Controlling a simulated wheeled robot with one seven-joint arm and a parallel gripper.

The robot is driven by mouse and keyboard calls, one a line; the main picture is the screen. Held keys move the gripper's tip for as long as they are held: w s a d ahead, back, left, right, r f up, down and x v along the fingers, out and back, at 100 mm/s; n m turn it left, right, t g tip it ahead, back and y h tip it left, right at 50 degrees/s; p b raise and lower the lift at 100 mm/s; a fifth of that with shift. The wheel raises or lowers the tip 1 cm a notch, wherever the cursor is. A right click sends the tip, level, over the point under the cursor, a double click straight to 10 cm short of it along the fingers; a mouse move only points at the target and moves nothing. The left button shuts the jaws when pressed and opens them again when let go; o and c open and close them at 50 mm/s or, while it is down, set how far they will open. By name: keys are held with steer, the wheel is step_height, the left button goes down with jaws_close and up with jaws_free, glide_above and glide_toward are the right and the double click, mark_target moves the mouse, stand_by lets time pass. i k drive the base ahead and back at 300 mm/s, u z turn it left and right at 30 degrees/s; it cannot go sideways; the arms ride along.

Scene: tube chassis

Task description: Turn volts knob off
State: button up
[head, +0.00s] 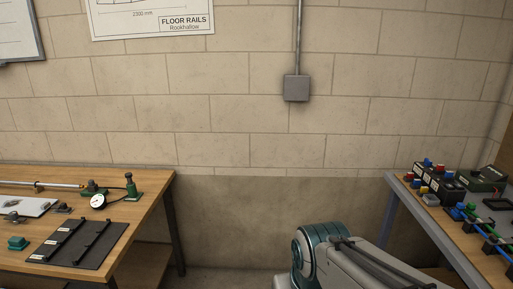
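I cannot make out a volts knob in the head view. On the right bench (433,224) stands a row of small dark boxes with light labels, such as one black box (446,191), topped with red, blue and yellow parts. A dark green-black unit (483,179) sits behind them at the right. Their labels are too small to read, and the bench runs out of the picture on the right. My gripper is not in view; only a grey and teal part of my arm shows at the bottom, between the two benches.
The left wooden bench (150,192) holds a dial gauge (98,201), a green stand (131,187), a black plate (84,245) and a rod. A gap lies between the benches. A block wall (235,110) with a grey box (297,88) and a poster stands behind.

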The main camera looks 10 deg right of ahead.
mark_target(473, 172)
steer(key=z, duration=0.1)
steer(key=i, duration=1.6)
steer(key=z, duration=0.6)
steer(key=i, duration=1.25)
steer(key=z, duration=2)
steer(key=i, duration=0.9)
steer(key=z, duration=0.7)
